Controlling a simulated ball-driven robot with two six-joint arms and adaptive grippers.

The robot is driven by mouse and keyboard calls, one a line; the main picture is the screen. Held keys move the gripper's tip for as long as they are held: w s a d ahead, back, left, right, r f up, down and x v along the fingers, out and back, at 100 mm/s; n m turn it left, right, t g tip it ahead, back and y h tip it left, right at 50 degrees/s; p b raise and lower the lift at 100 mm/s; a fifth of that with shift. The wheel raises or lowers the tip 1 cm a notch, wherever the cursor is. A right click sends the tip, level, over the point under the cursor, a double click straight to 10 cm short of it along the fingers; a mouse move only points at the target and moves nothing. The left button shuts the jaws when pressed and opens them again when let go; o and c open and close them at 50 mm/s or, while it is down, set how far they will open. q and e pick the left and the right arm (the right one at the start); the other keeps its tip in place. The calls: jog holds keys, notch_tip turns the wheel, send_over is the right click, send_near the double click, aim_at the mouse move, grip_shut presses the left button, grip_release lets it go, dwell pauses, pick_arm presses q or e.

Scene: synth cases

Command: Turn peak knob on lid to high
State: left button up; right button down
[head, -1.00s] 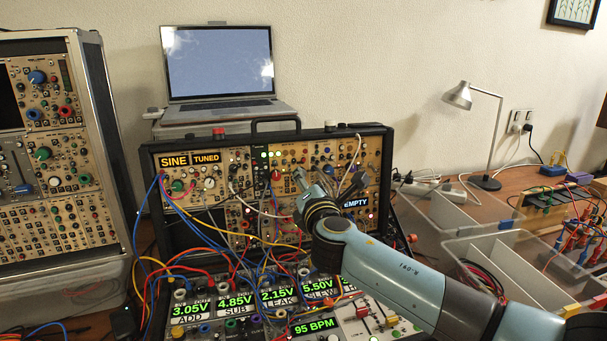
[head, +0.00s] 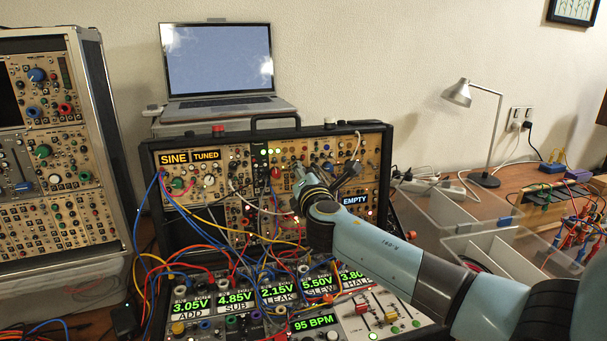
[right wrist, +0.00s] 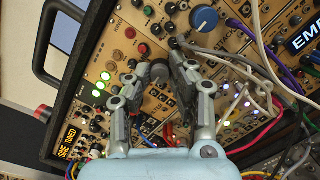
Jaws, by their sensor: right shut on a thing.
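The lid (head: 228,213) of the black case stands upright, with a tan panel full of small knobs, jacks and lights. My right gripper (head: 322,172) is at the upper middle of that panel. In the right wrist view, my right gripper (right wrist: 160,68) is shut on a small dark knob (right wrist: 158,71), with one finger on each side. The label by this knob is too small to read, so its setting cannot be told. In the head view the fingers and arm hide the knob. My left gripper is not in view.
A large blue knob (right wrist: 204,18) and a white cable (right wrist: 240,62) lie close to the fingers. Many patch cables hang between lid and lower panel. A laptop (head: 218,62) stands behind, another module rack (head: 52,190) at left, and clear bins (head: 450,215) at right.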

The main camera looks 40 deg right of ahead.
jog(key=shift+m, duration=0.5)
jog(key=m+g+b, duration=0.1)
jog(key=m+b, duration=0.1)
jog(key=m, duration=0.6)
jog(key=m+g+b, duration=0.1)
jog(key=m+b, duration=0.2)
jog(key=m, duration=0.5)
jog(key=shift+m+y, duration=0.4)
dwell(0.3)
jog(key=c, duration=1.2)
grip_release()
jog(key=v, duration=1.2)
